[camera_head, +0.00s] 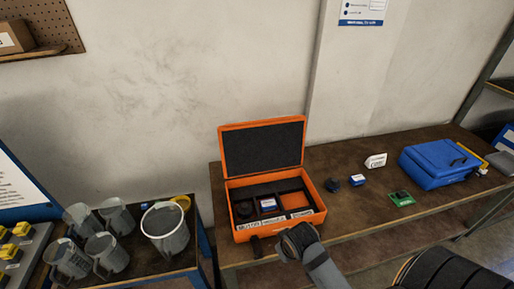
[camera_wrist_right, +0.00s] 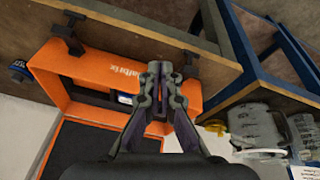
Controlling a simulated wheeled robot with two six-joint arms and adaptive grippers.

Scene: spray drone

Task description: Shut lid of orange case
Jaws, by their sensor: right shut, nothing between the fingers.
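The orange case (camera_head: 317,213) stands on the brown workbench with its lid (camera_head: 222,155) open and upright at the back, showing dark foam. Inside are a black round part (camera_head: 243,209) and a blue-and-white block (camera_head: 267,204); the right compartment shows bare orange floor. My right gripper (camera_head: 297,240) is shut and empty, close to the case's front edge near its right half; I cannot tell whether it touches. In the right wrist view the shut fingers (camera_wrist_right: 159,72) overlap the orange front wall (camera_wrist_right: 100,62), and dark lid foam shows below. My left gripper is out of view.
Right of the case on the workbench (camera_head: 345,220) lie small dark and blue parts (camera_head: 357,180), a white card (camera_head: 376,161), a green board (camera_head: 401,198) and a blue case (camera_head: 440,163). Several clear jugs (camera_head: 166,230) stand on a lower table at left. A wall is behind.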

